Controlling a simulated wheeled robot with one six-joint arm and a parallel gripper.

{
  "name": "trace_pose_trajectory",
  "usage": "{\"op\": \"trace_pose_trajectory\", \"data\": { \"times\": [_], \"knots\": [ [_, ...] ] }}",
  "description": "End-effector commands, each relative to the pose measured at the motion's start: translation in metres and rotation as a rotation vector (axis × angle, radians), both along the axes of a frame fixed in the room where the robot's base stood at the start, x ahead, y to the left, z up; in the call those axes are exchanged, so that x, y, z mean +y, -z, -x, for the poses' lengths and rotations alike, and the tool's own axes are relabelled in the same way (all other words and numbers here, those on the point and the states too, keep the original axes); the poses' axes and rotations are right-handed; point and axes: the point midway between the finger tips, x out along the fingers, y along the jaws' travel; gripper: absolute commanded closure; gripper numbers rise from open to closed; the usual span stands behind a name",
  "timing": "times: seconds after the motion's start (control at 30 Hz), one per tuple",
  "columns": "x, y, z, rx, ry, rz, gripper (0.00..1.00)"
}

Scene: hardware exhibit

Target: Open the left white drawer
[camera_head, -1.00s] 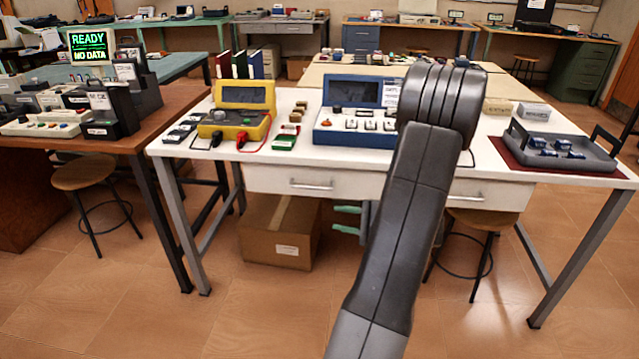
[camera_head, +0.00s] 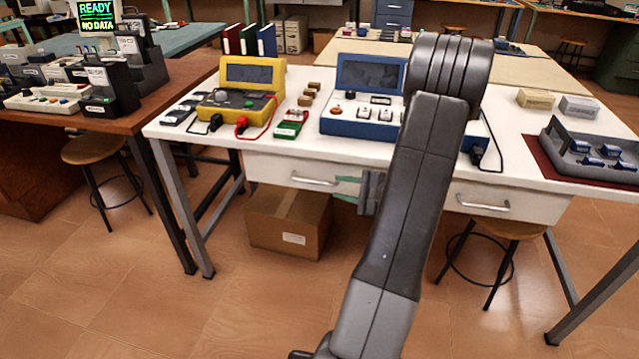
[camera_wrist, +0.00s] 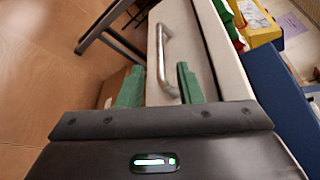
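The left white drawer (camera_head: 270,169) is under the front edge of the white table and looks shut, its silver bar handle (camera_head: 314,181) on the front face. In the wrist view the handle (camera_wrist: 163,62) runs lengthwise ahead of my gripper (camera_wrist: 159,68), in line with the gap between its two green fingers. The fingers are apart, with nothing visibly clamped. In the head view my gripper (camera_head: 338,188) is just right of the handle, partly hidden by my arm. I cannot tell whether the fingers touch the handle.
A right drawer (camera_head: 512,205) is in the same table. A cardboard box (camera_head: 288,222) sits on the floor below the left drawer. A yellow meter (camera_head: 240,90) and a blue instrument (camera_head: 362,125) stand on the tabletop. A stool (camera_head: 90,150) is at left.

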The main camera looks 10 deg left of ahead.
Motion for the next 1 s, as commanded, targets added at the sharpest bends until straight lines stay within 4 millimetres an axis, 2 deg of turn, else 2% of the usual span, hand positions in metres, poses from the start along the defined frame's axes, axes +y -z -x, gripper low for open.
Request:
{"op": "trace_pose_trajectory", "data": {
  "times": [0.03,0.2,0.4,0.8,0.83,1.0],
  "knots": [
    [0.012,0.004,-0.003,0.000,-0.006,0.000,0.68],
    [0.043,0.011,-0.015,0.000,-0.004,0.000,0.68],
    [0.066,0.016,-0.024,-0.001,-0.003,0.001,0.68],
    [0.074,0.017,-0.027,-0.001,0.000,0.000,0.68],
    [0.074,0.017,-0.027,-0.001,0.000,0.000,0.70],
    [0.074,0.017,-0.027,-0.001,0.000,0.000,1.00]
  ]
}}
